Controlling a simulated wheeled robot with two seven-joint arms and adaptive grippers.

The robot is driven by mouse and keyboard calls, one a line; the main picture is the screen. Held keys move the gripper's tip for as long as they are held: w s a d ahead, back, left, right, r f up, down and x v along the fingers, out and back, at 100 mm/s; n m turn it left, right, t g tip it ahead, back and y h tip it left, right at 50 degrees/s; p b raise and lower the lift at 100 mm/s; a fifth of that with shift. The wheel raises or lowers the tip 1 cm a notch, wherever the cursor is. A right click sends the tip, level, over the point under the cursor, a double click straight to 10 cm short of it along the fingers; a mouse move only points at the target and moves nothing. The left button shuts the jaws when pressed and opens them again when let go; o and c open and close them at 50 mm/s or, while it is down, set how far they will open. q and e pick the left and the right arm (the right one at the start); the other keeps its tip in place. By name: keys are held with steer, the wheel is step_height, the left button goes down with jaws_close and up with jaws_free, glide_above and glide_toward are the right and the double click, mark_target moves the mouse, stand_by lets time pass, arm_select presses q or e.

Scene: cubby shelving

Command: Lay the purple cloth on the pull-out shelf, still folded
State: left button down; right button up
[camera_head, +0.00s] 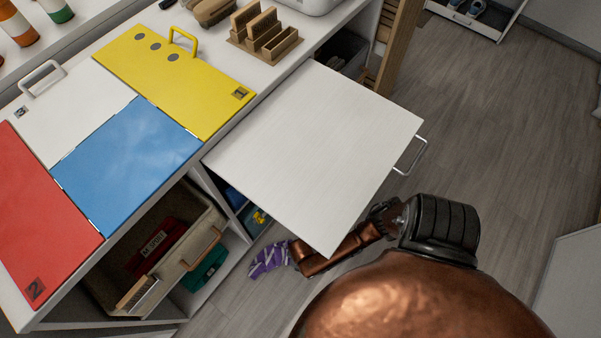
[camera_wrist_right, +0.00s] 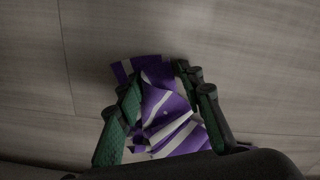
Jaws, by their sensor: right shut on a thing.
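The purple cloth (camera_head: 270,259) with pale stripes shows low in the head view, below the near edge of the pull-out shelf. My right gripper, at the end of the copper arm, is partly hidden by the shelf. In the right wrist view my right gripper (camera_wrist_right: 160,105) is shut on the cloth (camera_wrist_right: 165,112), which is bunched between its green-padded fingers. The pull-out shelf (camera_head: 315,150) is a white board, extended and bare, with a metal handle (camera_head: 411,156) on its right edge. My left gripper is not in view.
Red (camera_head: 45,220), blue (camera_head: 125,160), white and yellow (camera_head: 170,75) panels cover the counter on the left. Below it, an open cubby holds a beige bin (camera_head: 110,290). A wooden organizer (camera_head: 265,38) stands behind the shelf.

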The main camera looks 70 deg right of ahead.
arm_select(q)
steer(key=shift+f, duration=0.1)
arm_select(e)
steer(key=shift+s+a+f, duration=0.2)
steer(key=shift+s+a, duration=0.2)
steer(key=shift+a, duration=0.05)
jaws_close()
steer(key=shift+d, duration=0.2)
